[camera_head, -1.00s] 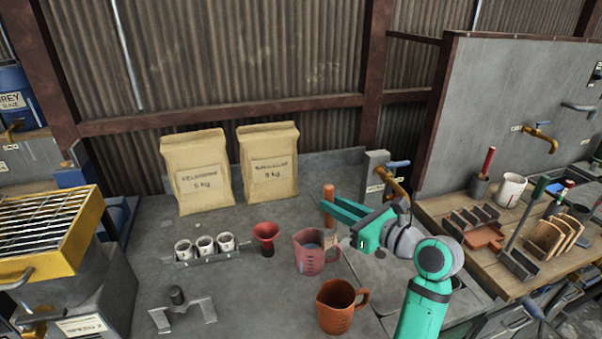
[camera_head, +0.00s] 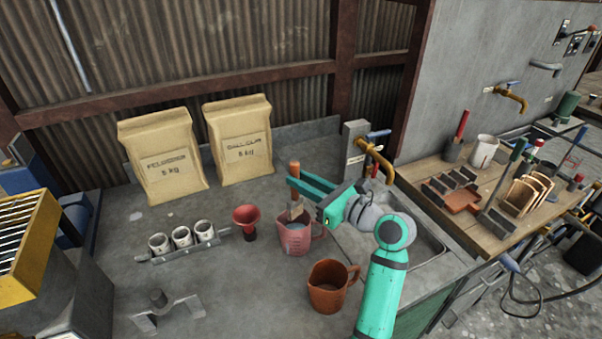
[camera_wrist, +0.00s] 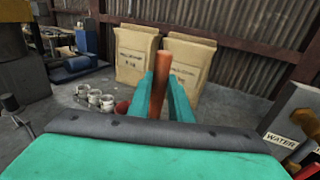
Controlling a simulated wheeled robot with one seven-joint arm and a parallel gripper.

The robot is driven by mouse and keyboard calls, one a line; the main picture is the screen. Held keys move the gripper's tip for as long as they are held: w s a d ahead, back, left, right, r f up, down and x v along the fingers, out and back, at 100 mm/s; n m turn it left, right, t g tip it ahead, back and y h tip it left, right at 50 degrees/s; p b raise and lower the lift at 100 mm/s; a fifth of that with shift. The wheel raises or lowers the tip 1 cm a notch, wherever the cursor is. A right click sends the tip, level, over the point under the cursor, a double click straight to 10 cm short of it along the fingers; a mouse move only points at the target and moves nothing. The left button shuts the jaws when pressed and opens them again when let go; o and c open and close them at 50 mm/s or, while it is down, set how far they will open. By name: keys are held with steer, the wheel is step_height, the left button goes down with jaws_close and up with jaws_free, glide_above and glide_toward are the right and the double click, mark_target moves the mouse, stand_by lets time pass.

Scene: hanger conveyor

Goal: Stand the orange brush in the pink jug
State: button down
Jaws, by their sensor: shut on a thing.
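My gripper (camera_head: 292,184) is shut on the orange brush (camera_head: 294,170) and holds it upright by the handle. The brush handle (camera_wrist: 159,82) also stands between both fingers in the wrist view. The pink jug (camera_head: 294,240) stands on the grey bench, with its handle to the right. The brush's pale lower end is right at the jug's mouth. I cannot tell how far it reaches inside. The jug is hidden in the wrist view.
A brown-orange jug (camera_head: 331,286) stands in front of the pink jug. A red funnel (camera_head: 246,217) and a rack of white cups (camera_head: 181,238) are to the left. Two paper sacks (camera_head: 239,145) stand behind. A brass tap (camera_head: 376,155) and sink are at right.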

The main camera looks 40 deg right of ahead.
steer(key=shift+f, duration=5.3)
steer(key=c, duration=1.5)
jaws_free()
steer(key=shift+c, duration=0.2)
glide_toward(297, 207)
steer(key=shift+s+d+f, duration=0.1)
steer(key=shift+s+d, duration=0.1)
steer(key=shift+s, duration=0.4)
steer(key=shift+s+d, duration=0.15)
steer(key=shift+s, duration=0.4)
